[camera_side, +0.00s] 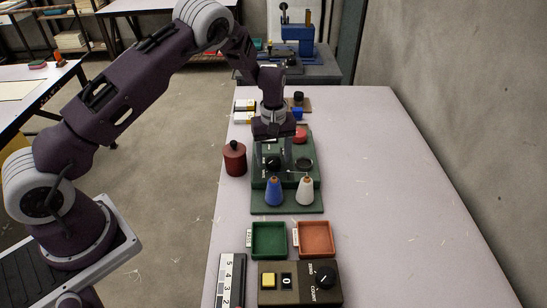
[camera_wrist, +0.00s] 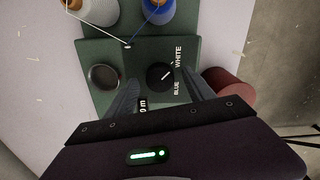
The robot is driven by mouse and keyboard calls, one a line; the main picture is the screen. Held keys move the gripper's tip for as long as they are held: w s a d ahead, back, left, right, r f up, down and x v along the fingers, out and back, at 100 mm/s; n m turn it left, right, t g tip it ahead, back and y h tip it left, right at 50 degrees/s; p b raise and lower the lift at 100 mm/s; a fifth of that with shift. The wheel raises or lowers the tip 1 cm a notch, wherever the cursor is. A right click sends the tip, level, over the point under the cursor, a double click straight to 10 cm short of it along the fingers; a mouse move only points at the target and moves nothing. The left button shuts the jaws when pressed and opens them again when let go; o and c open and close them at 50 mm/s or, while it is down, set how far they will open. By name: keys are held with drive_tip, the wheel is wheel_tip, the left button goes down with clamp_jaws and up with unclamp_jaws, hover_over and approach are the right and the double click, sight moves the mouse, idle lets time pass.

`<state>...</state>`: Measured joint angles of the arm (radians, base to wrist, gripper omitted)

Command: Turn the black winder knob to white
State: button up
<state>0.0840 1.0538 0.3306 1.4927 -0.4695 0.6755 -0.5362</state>
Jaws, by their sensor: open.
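The black winder knob (camera_wrist: 158,76) sits on the green winder base (camera_wrist: 115,53), with the words WHITE and BLUE printed beside it. Its white pointer line slants toward the WHITE side in the wrist view. In the side view the knob (camera_side: 273,163) is between my fingers, partly hidden. My gripper (camera_wrist: 161,78) is open, with one finger on each side of the knob. I cannot tell whether the fingers touch it. A blue spool (camera_side: 274,192) and a white spool (camera_side: 305,191) stand upright at the front of the base.
A dark round cup (camera_wrist: 103,77) is beside the knob on the base. A dark red canister (camera_side: 235,160) stands left of the winder. Green (camera_side: 269,240) and orange (camera_side: 314,239) trays and a control box (camera_side: 300,284) lie in front. The table's right side is clear.

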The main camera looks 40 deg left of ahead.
sight(273, 160)
wheel_tip(273, 160, up, 7)
drive_tip(key=shift+f, duration=0.15)
drive_tip(key=s+d+r+m+t+h, duration=0.1)
drive_tip(key=s+d+r+m, duration=0.1)
drive_tip(key=s+r, duration=0.6)
drive_tip(key=s+d+r+m+t, duration=0.1)
drive_tip(key=s+d+r+m, duration=0.15)
drive_tip(key=r, duration=0.95)
drive_tip(key=s+r+m+t, duration=0.1)
drive_tip(key=s+r+m, duration=0.1)
drive_tip(key=s, duration=0.9)
drive_tip(key=s+r+m+t+y, duration=0.1)
drive_tip(key=s+m, duration=0.4)
drive_tip(key=s, duration=0.7)
drive_tip(key=shift+s+d+r+t, duration=0.15)
drive_tip(key=shift+d+r+t, duration=0.25)
drive_tip(key=shift+t, duration=0.4)
